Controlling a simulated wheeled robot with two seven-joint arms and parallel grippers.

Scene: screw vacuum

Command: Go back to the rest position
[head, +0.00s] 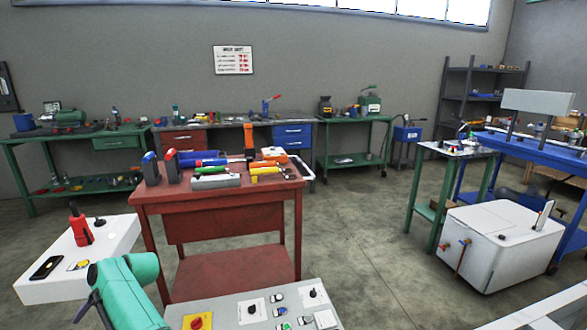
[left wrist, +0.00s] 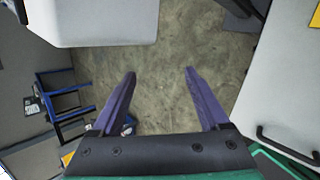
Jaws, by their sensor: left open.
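My left gripper (left wrist: 158,85) is open in the left wrist view. Its two purple fingers stand wide apart, with nothing between them but the concrete floor below. In the head view, my green left arm (head: 125,280) reaches in at the lower left, beside the grey control panel (head: 235,300). A dark piece of my gripper shows at its left side, but its fingertips cannot be made out there. My right gripper is not in view.
A red table (head: 220,197) with tools stands ahead. A white surface (head: 50,290) with a red tool (head: 80,228) is at the left. A white box (head: 500,250) stands at the right. Open floor (head: 360,260) lies between the red table and the white box.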

